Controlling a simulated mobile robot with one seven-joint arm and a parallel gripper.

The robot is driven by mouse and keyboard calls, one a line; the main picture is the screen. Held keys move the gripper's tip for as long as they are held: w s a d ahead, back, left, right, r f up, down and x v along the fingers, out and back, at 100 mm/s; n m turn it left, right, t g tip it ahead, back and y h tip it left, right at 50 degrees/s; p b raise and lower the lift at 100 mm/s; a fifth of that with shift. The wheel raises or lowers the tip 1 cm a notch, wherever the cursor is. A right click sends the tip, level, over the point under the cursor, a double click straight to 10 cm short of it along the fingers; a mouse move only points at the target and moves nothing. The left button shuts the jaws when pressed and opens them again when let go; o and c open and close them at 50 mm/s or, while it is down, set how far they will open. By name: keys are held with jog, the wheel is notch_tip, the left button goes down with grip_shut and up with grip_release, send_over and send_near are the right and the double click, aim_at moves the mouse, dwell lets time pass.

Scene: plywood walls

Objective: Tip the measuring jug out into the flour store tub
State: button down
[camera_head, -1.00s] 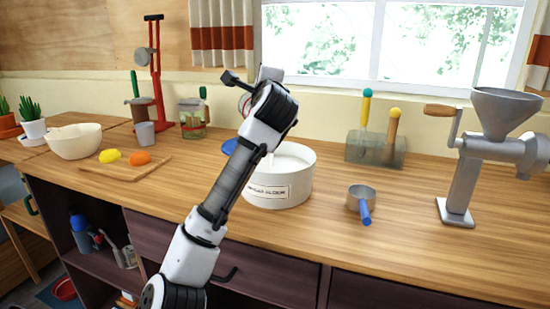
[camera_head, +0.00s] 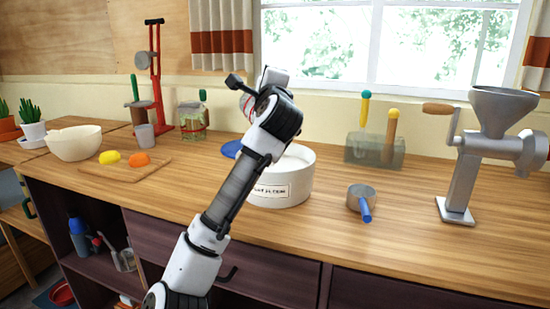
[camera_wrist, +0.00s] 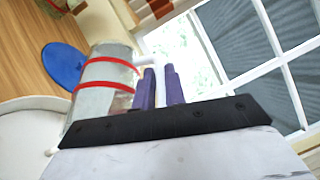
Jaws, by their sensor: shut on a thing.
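The measuring jug (camera_wrist: 98,88), pale and see-through with red bands, is in my gripper (camera_wrist: 159,88). The purple fingers are shut at its side, on what seems to be its handle. In the wrist view the jug looks tilted beside the window lines; its contents cannot be made out. In the head view only a bit of the jug (camera_head: 247,104) shows beside my wrist, and my fingers are hidden. The flour store tub (camera_head: 296,184) is white, round, labelled and open, with pale contents. The jug is above its left part. Its rim also shows in the wrist view (camera_wrist: 25,104).
A blue lid (camera_head: 231,149) lies behind the tub's left side. A blue-handled pan (camera_head: 361,196) and a metal grinder (camera_head: 462,185) stand to the right. A tool block (camera_head: 375,150) is behind. A cutting board (camera_head: 125,172) and a cream bowl (camera_head: 75,143) are left.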

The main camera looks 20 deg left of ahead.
jog(key=shift+s+d+m+t+y+b, duration=0.3)
jog(key=shift+s+d+m+t+b, duration=0.2)
jog(key=shift+s+d+t+b, duration=0.7)
dwell(0.4)
